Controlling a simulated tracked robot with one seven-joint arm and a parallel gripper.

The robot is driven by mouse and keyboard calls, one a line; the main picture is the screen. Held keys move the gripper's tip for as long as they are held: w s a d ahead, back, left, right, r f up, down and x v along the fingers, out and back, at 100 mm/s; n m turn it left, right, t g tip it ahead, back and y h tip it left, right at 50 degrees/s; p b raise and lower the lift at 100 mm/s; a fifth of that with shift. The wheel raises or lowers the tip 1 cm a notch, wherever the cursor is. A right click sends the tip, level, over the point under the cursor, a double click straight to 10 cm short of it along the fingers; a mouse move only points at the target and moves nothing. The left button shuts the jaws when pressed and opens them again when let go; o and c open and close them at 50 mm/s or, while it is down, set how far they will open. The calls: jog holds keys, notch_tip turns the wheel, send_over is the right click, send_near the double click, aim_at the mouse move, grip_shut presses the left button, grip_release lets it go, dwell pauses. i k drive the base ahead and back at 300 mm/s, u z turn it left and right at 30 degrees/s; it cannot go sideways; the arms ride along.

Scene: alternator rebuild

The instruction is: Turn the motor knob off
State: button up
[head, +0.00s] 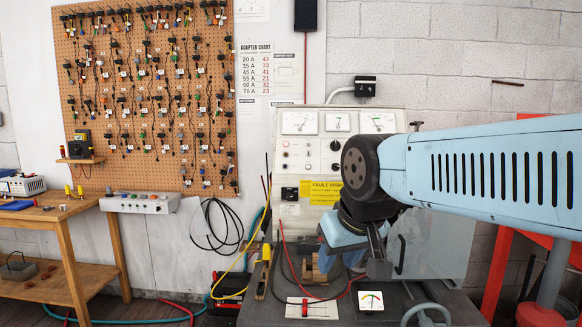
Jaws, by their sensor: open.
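The test bench's cream control panel (290,152) stands upright behind my arm. It has two dark knobs, an upper knob (336,145) and a lower knob (336,167), left of my arm's dark joint. Their labels are too small to read, so I cannot tell which is the motor knob or how it is set. My arm comes in from the right and covers the panel's right part. My gripper (378,266) hangs low over the bench, below and right of these knobs and apart from them. It is open, and its fingers are partly hidden.
Three meters (299,123) line the panel's top. A yellow fault label (321,192) sits below the knobs. Red and yellow leads, a small meter (371,301) and a clear guard (412,256) crowd the bench. A wooden table (50,215) stands at left.

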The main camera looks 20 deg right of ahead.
aim_at(336, 166)
jog(key=u, duration=0.3)
jog(key=k, duration=1.15)
jog(key=z, duration=0.6)
jog(key=i, duration=0.85)
jog(key=z, duration=0.05)
